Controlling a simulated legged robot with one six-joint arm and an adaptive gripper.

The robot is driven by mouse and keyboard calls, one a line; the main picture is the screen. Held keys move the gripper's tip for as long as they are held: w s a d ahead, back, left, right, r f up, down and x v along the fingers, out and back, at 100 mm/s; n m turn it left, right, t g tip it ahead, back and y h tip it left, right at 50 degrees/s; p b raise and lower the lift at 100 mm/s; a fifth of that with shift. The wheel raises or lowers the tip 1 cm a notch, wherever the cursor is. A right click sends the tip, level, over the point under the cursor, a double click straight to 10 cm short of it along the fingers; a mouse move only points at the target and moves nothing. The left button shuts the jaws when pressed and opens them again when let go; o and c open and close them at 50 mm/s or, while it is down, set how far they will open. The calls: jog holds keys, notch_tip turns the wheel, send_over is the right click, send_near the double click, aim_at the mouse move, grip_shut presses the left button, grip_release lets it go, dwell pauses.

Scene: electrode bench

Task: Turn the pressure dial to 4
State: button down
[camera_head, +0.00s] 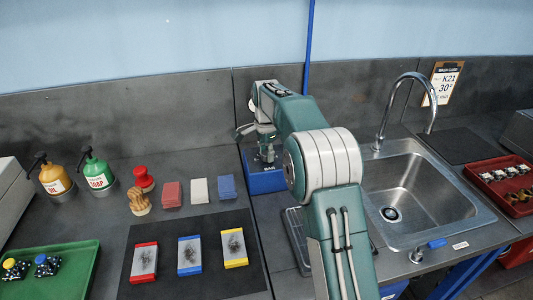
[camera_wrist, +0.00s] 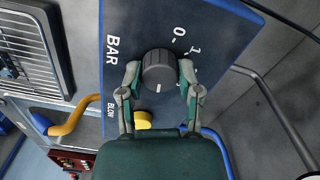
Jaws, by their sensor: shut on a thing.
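The pressure dial is a dark round knob (camera_wrist: 159,68) on a blue-edged grey panel (camera_wrist: 230,30) marked BAR. A short white mark shows on the knob's lower side in the wrist view. The numbers 0 and 1 are readable to the upper right of the knob; the other numbers are hidden, so I cannot tell the reading. My gripper (camera_wrist: 158,76) is shut on the knob, one finger on each side. In the head view my gripper (camera_head: 265,150) is over the blue box (camera_head: 265,183), and the knob is hidden.
A yellow button (camera_wrist: 143,120) marked BLOW is close below the knob. A sink (camera_head: 405,190) with a tall faucet (camera_head: 405,85) is right of my arm. Oil and soap bottles (camera_head: 95,174), stamps, coloured blocks and a dark mat (camera_head: 200,280) are at left.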

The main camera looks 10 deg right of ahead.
aim_at(265, 153)
jog(key=shift+f, duration=0.2)
jog(key=shift+c, duration=1.4)
grip_release()
jog(key=shift+w+a, duration=0.1)
jog(key=shift+r, duration=0.25)
notch_tip(265, 153, up, 12)
jog(key=shift+f, duration=0.2)
